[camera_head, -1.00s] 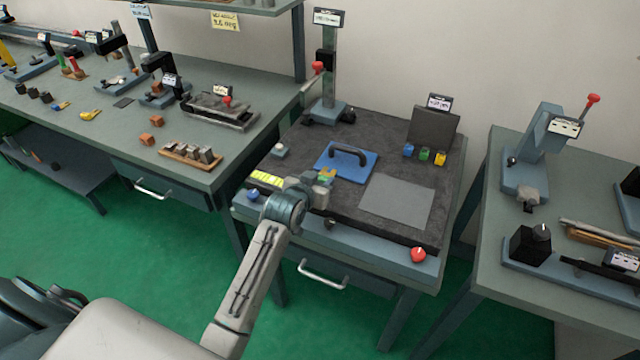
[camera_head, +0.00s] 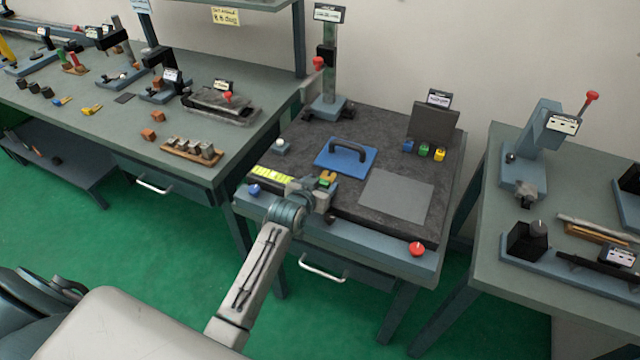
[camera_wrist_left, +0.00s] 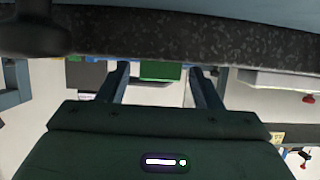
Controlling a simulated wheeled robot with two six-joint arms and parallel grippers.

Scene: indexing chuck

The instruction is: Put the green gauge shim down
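The green gauge shim (camera_head: 326,181) is at the fingers of my left gripper (camera_head: 325,187), over the front part of the dark slab. In the left wrist view a green piece (camera_wrist_left: 160,71) shows between the two fingers (camera_wrist_left: 159,72), against the dark slab surface. Pale gaps show between it and each finger, so the fingers look open around it. Its lower contact with the slab is partly hidden by the gripper. My right gripper is not in view.
The dark slab (camera_head: 385,150) carries a blue plate with a handle (camera_head: 346,158), a grey mat (camera_head: 397,196), and small blue, green and yellow blocks (camera_head: 424,151). A yellow strip (camera_head: 270,173) lies left of the gripper. A red knob (camera_head: 417,249) is at the front edge.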

